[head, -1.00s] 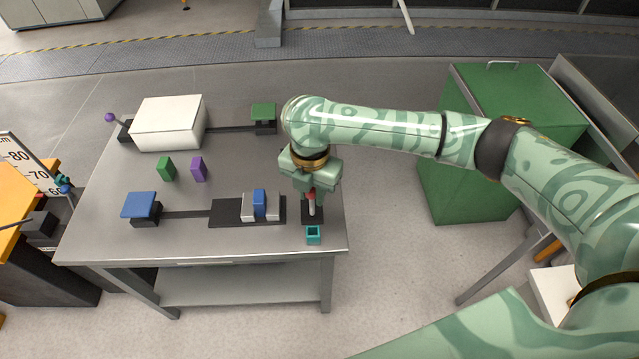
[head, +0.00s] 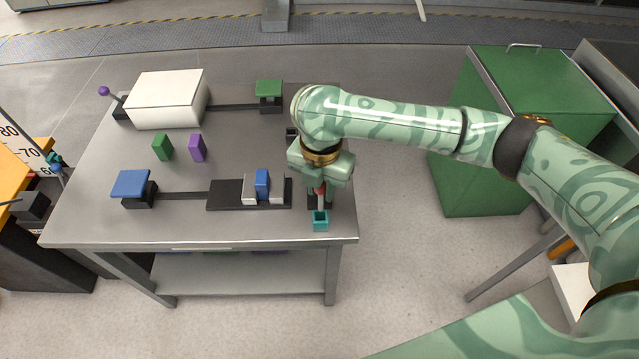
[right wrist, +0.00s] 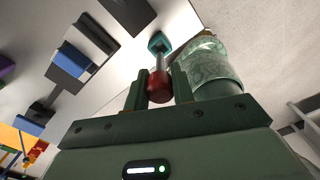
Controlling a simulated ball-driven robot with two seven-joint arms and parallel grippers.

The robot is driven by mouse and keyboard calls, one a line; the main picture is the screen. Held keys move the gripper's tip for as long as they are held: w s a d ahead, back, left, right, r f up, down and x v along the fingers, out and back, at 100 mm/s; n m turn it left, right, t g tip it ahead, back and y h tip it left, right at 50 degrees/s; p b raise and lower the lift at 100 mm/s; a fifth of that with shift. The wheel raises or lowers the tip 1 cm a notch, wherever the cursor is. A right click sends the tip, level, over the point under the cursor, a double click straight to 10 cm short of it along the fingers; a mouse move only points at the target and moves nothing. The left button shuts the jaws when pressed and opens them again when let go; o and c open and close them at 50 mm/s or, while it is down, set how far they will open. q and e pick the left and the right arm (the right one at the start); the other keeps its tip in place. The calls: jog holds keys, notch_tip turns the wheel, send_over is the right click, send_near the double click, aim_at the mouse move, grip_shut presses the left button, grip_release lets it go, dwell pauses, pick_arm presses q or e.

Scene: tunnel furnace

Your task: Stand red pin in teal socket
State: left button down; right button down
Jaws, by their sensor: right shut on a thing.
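The red pin (head: 320,188) is held between the fingers of my right gripper (head: 320,198), above the right front of the table. In the right wrist view the red head of the pin (right wrist: 158,87) sits between the two fingers, and its grey shaft points at the teal socket (right wrist: 158,43). The small square teal socket (head: 320,221) stands near the table's front right edge, just in front of the gripper in the head view. I cannot tell whether the shaft tip touches the socket. My left gripper is not in view.
The grey table (head: 90,215) holds a white box (head: 166,99), a green block (head: 162,147), a purple block (head: 197,148) and a black tray (head: 228,196) with grey and blue blocks left of the gripper. A green cabinet (head: 480,170) stands right of the table.

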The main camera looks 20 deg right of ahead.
aim_at(321, 210)
jog(key=shift+f+b, duration=0.4)
jog(key=shift+f, duration=0.8)
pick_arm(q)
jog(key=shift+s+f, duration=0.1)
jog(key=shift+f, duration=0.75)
pick_arm(e)
jog(key=shift+f, duration=1.35)
jog(key=c, duration=1.1)
grip_release()
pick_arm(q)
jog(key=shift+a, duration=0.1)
